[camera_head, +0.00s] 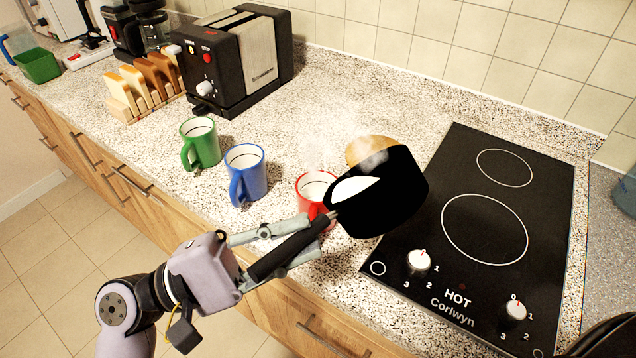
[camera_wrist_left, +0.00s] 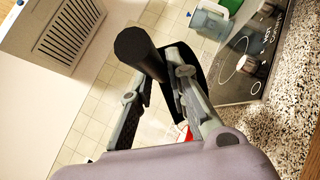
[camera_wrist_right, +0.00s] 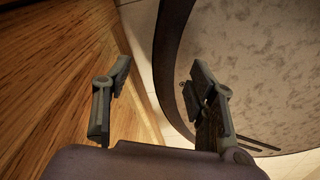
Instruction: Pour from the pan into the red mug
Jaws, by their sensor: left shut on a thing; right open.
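The black pan (camera_head: 400,190) is held above the counter, tilted to the left, with white contents (camera_head: 353,188) near its left lip. My left gripper (camera_head: 308,238) is shut on the pan's dark handle; the handle also shows in the left wrist view (camera_wrist_left: 138,50). The red mug (camera_head: 316,183) stands upright on the counter, just left of and partly hidden by the pan. Its inside looks white; I cannot tell whether anything is flowing into it. My right gripper (camera_wrist_right: 160,75) is open and empty, seen only in the right wrist view.
A blue mug (camera_head: 245,170) and a green mug (camera_head: 201,143) stand left of the red one. A toaster (camera_head: 235,60) and toast rack (camera_head: 145,88) are farther back. The black hob (camera_head: 480,220) is at the right. A tan round thing (camera_head: 370,148) shows behind the pan amid steam.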

